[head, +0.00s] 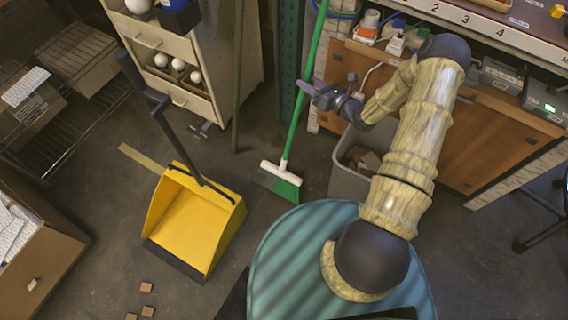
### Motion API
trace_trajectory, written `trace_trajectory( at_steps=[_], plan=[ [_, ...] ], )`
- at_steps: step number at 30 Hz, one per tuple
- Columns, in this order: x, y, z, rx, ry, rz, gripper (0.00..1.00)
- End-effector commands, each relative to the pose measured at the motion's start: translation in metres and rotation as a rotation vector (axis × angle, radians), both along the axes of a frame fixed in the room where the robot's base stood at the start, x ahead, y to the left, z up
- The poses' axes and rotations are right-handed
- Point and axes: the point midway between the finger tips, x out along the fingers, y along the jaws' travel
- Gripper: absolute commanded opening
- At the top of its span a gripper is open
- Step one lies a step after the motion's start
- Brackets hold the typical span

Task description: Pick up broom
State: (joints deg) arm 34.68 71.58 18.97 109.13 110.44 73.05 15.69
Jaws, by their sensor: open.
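The broom (309,66) has a long green handle, a white block and green bristles. It stands tilted, with its head (282,180) on the floor and its handle running up out of the top of the head view. My gripper (309,88) is open at the handle, with its fingers pointing left. The fingers overlap the handle in the picture, and I cannot tell whether they touch it.
A yellow dustpan (192,222) with a dark upright handle stands left of the broom. A grey bin (347,180) stands right of it, by the workbench (490,125). A drawer cabinet (155,38) is behind. Small brown blocks (147,287) lie on the floor at the front.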

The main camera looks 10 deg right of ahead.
Motion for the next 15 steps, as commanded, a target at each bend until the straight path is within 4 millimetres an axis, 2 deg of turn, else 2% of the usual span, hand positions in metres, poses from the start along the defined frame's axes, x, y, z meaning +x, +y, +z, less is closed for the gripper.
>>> trace_trajectory(
  at_steps=[5,15],
  plan=[
    [0.0147,0.0129,-0.0016,-0.001,-0.001,0.000,0.43],
    [0.0152,0.0133,-0.0004,0.000,0.001,-0.001,0.43]
  ],
)
